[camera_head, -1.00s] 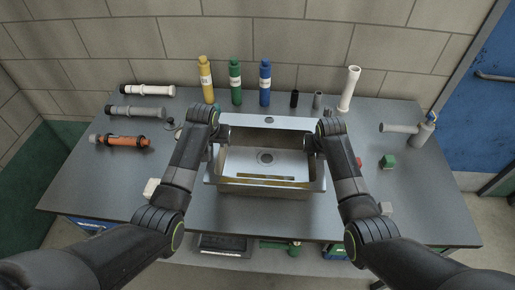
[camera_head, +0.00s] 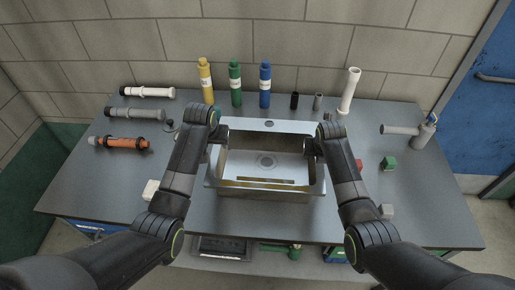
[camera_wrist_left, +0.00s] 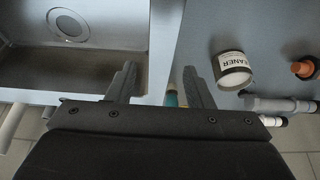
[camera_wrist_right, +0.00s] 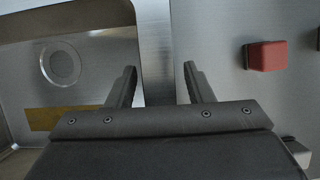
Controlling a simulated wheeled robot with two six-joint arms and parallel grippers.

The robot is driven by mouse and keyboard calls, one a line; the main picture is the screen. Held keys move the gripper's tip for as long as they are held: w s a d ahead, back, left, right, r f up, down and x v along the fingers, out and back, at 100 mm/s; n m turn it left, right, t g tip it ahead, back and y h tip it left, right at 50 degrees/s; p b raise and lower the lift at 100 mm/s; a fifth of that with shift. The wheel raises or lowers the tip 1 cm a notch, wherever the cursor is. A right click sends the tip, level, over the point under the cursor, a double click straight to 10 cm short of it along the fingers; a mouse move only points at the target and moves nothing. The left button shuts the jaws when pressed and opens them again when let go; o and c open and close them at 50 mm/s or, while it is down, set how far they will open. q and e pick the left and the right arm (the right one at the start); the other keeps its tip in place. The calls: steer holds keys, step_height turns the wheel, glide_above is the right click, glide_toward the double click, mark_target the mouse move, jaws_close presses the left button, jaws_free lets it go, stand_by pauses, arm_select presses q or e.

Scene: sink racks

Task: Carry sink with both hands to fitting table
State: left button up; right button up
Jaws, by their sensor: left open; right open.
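The steel sink (camera_head: 268,124) sits on the grey table (camera_head: 420,200), its basin open upward with a round drain in the floor. My left gripper (camera_head: 218,138) is at the sink's left wall; in the left wrist view its open fingers (camera_wrist_left: 158,82) stand on either side of the sink's rim (camera_wrist_left: 160,50). My right gripper (camera_head: 313,142) is at the right wall; in the right wrist view its open fingers (camera_wrist_right: 160,82) stand on either side of the rim (camera_wrist_right: 157,50). I cannot tell whether any finger touches the metal.
Yellow (camera_head: 206,82), green (camera_head: 235,84) and blue (camera_head: 265,84) bottles stand behind the sink. Pipes, including an orange one (camera_head: 120,142), lie at the left. A white tube (camera_head: 349,90) stands at the back right. Small red (camera_wrist_right: 266,56) and green (camera_head: 388,163) blocks lie right of the sink.

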steer(key=shift+r, duration=0.15)
arm_select(q)
steer(key=v, duration=0.9)
steer(key=shift+s+r, duration=0.2)
steer(key=shift+r, duration=0.15)
arm_select(e)
steer(key=v, duration=1.1)
steer(key=shift+s+r, duration=0.25)
steer(key=shift+r, duration=0.1)
